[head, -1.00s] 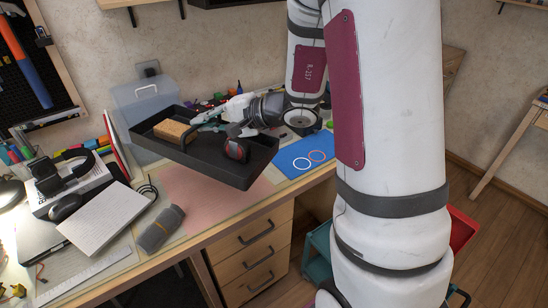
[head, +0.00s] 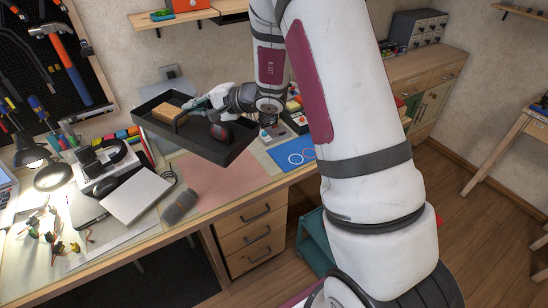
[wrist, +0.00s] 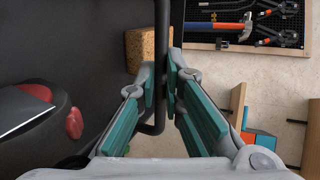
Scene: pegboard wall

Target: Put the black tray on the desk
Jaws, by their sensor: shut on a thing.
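The black tray (head: 190,139) hangs above the back of the desk (head: 200,218), tilted down to the right in the head view. A brown block (head: 168,113) and a black-and-red object (head: 221,131) lie in it. My gripper (head: 188,110) reaches over the tray from the right. In the wrist view, my gripper (wrist: 166,95) is shut on the tray's thin black handle. The tray floor (wrist: 70,45) fills the left of that view, with the brown block (wrist: 140,48) beyond the fingers and the black-and-red object (wrist: 40,115) at left.
A pink mat (head: 212,178) lies clear in front of the tray. A grey roll (head: 180,206), a notebook (head: 137,196), headphones (head: 100,158) and lamps crowd the left. A blue mat with rings (head: 290,155) is at right. A pegboard (head: 60,90) stands behind.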

